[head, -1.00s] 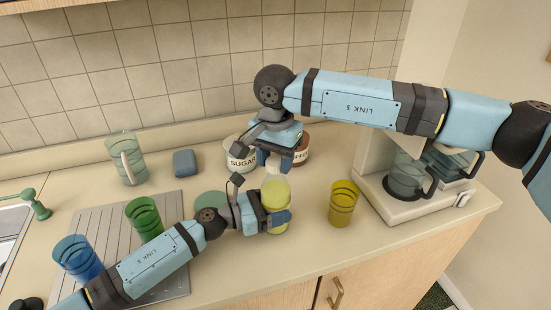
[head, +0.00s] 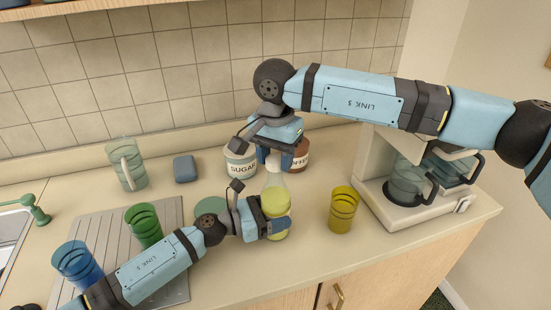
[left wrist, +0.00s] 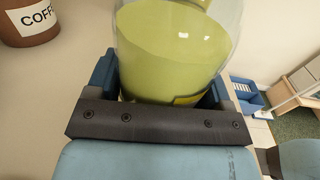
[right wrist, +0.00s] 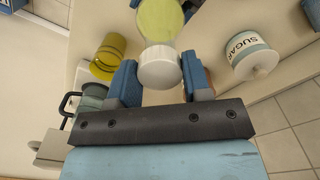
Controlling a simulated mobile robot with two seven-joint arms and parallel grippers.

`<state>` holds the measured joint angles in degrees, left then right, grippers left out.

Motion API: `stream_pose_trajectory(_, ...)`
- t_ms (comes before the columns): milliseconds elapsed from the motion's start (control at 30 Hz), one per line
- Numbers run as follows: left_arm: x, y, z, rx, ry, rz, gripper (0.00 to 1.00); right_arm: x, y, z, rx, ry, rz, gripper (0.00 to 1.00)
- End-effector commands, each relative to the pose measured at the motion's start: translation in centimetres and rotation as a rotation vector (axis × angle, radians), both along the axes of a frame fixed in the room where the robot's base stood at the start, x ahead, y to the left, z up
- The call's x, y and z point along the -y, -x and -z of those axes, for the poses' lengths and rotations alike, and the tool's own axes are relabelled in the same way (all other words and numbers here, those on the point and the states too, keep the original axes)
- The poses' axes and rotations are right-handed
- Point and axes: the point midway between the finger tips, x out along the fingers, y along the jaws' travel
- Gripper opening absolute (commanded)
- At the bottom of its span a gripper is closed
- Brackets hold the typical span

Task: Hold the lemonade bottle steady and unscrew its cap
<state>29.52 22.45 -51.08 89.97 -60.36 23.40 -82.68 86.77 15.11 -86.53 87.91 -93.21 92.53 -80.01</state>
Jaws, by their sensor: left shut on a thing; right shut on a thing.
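The lemonade bottle (head: 276,203), clear with yellow-green lemonade inside, looks upright above the counter; I cannot tell whether its base touches it. My left gripper (head: 276,226) is shut around the bottle's body, which fills the left wrist view (left wrist: 172,52) between the blue fingers. My right gripper (head: 281,158) points down over the bottle top. In the right wrist view, the white cap (right wrist: 160,70) lies between its fingers, and the jaws are shut on it. The cap lines up with the bottle (right wrist: 161,20); any gap between cap and neck is hidden from me.
A yellow cup (head: 343,210) and a coffee maker (head: 415,195) stand to the right. The sugar canister (head: 240,163) and coffee canister (head: 300,155) are close behind the bottle. Green (head: 144,222) and blue (head: 77,262) cups stand on the drainboard, with a pitcher (head: 127,165) behind.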

Motion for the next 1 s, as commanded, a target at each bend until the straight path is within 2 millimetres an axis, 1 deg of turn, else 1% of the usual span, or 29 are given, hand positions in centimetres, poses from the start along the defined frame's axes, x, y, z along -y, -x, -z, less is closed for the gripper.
stream_pose_trajectory(267, 0.0, 0.0, 0.0, 0.0, 0.0, 0.0, 0.08, 0.0, 0.0, -0.3, 0.0, -0.001, 0.0, 0.16)
stream_pose_trajectory(367, 0.0, 0.0, 0.0, 0.0, 0.0, 0.0, 0.08, 0.0, 0.0, -1.2, 0.001, -0.002, 0.0, 0.16)
stream_pose_trajectory(500, 0.0, 0.0, 0.0, 0.0, 0.0, 0.0, 0.08, 0.0, 0.0, -3.1, 0.003, -0.001, 0.0, 0.16)
stream_pose_trajectory(567, 0.0, 0.0, 0.0, 0.0, 0.0, 0.0, 0.08, 0.0, 0.0, -3.7, 0.001, -0.002, 0.0, 0.16)
stream_pose_trajectory(633, 0.0, 0.0, 0.0, 0.0, 0.0, 0.0, 0.08, 0.0, 0.0, -4.0, 0.0, -0.001, 0.0, 0.16)
stream_pose_trajectory(800, 0.0, 0.0, 0.0, 0.0, 0.0, 0.0, 0.08, 0.0, 0.0, -4.0, -0.001, 0.0, 0.0, 0.16)
stream_pose_trajectory(833, 0.0, 0.0, 0.0, 0.0, 0.0, 0.0, 0.81, 0.0, 0.0, -4.0, -0.001, 0.0, 0.0, 0.16)
stream_pose_trajectory(867, 0.0, 0.0, 0.0, 0.0, 0.0, 0.0, 0.88, 0.0, 0.0, -4.0, 0.0, 0.0, 0.0, 0.16)
stream_pose_trajectory(900, 0.0, 0.0, 0.0, 0.0, 0.0, 0.0, 0.97, 0.0, 0.0, -4.0, 0.0, 0.0, 0.0, 0.16)
stream_pose_trajectory(933, 0.0, 0.0, 0.0, 0.0, 0.0, 0.0, 1.0, 0.0, 0.0, -4.0, 0.0, 0.0, 0.0, 0.16)
stream_pose_trajectory(1000, 0.0, 0.0, 0.0, 0.0, 0.0, 0.0, 1.0, 0.0, 0.0, -4.0, 0.0, 0.0, 0.0, 0.16)
